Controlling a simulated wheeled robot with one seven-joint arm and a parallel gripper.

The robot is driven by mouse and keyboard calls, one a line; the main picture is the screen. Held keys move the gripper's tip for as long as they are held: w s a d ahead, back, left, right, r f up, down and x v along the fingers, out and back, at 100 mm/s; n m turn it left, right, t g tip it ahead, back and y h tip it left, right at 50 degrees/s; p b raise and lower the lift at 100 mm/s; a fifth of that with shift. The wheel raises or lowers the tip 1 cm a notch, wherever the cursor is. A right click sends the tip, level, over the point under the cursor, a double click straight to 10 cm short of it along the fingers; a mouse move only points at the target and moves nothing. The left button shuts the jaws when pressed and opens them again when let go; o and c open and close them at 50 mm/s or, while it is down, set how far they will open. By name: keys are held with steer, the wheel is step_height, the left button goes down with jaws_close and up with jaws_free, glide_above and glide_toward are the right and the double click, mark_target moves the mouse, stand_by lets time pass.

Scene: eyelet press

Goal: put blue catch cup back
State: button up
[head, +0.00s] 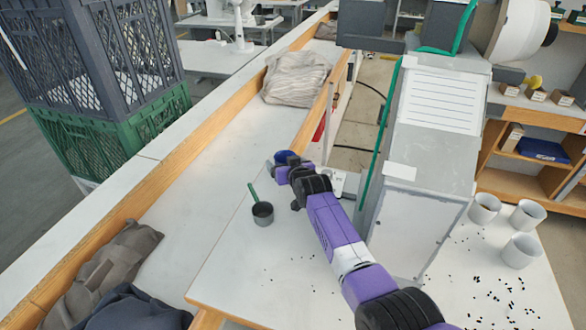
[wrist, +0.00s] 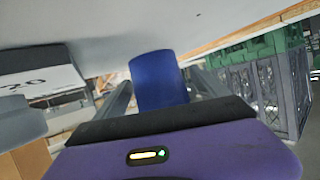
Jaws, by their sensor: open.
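The blue catch cup (head: 285,156) shows in the head view as a small blue patch at the far end of my arm, partly hidden by my gripper. In the wrist view, which looks upside down, the cup (wrist: 158,80) sits between the two fingers. My gripper (wrist: 160,88) is open, with one finger on each side of the cup and a visible gap on the right. In the head view my gripper (head: 289,168) is low over the white bench. I cannot tell whether the cup touches the bench or the fingers.
A dark cup with a green handle (head: 263,213) stands left of my arm. The grey press (head: 420,160) rises on the right.

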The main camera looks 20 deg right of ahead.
steer(key=shift+p+v, duration=0.55)
steer(key=shift+v, duration=4.55)
